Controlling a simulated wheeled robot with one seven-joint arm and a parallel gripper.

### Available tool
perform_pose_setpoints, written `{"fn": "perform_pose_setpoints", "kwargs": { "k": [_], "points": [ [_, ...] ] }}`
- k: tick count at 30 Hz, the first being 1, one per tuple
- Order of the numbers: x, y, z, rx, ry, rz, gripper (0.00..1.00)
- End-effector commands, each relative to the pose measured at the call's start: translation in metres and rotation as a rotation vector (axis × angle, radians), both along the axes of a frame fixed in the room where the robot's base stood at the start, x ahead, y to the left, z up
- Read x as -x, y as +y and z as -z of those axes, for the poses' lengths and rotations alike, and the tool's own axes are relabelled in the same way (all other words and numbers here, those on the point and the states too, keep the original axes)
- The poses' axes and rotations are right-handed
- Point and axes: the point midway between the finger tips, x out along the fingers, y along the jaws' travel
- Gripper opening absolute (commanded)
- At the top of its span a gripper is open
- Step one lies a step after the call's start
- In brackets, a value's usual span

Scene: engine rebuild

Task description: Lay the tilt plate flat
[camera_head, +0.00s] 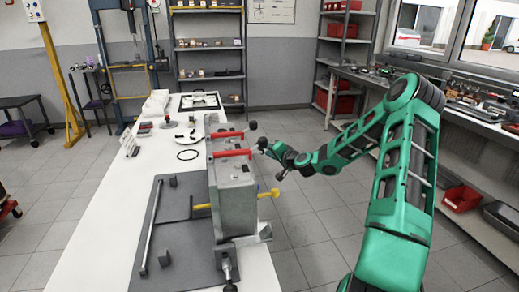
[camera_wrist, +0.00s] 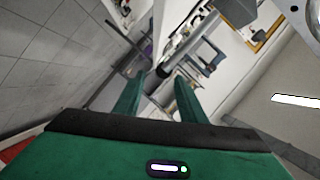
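A grey block-like fixture (camera_head: 236,203) stands upright on a dark grey base plate (camera_head: 185,270) on the white bench. Two red bars (camera_head: 231,154) cross its top, and a yellow rod with a round knob (camera_head: 275,192) sticks out to the right. I cannot tell for certain which part is the tilt plate. Black-knobbed levers (camera_head: 252,125) stick out near the top right. My gripper (camera_head: 268,149) is beside the fixture's upper right side, by a lever's end. In the wrist view its green fingers (camera_wrist: 157,88) are apart, with a dark knob on a grey rod (camera_wrist: 190,45) showing beyond or between them; contact is unclear.
A rail (camera_head: 151,228) lies left of the fixture. Open floor (camera_head: 315,215) is to the right; a side workbench (camera_head: 475,120) lines the right wall.

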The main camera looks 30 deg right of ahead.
Motion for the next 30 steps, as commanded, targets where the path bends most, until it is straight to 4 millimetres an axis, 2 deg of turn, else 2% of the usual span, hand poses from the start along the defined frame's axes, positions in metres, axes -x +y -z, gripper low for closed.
{"fn": "perform_pose_setpoints", "kwargs": {
  "k": [3,9,15,23,27,28,30],
  "points": [
    [-0.022,0.005,0.005,-0.002,-0.002,-0.004,0.37],
    [-0.047,0.008,0.01,0.0,-0.001,-0.006,0.37],
    [-0.057,0.008,0.012,-0.001,0.0,-0.004,0.37],
    [-0.057,0.008,0.012,0.0,0.0,-0.005,0.37],
    [-0.057,0.008,0.012,0.0,0.0,-0.005,0.04],
    [-0.057,0.008,0.012,0.0,0.0,-0.005,0.0],
    [-0.057,0.008,0.013,0.0,0.0,-0.005,0.0]
  ]
}}
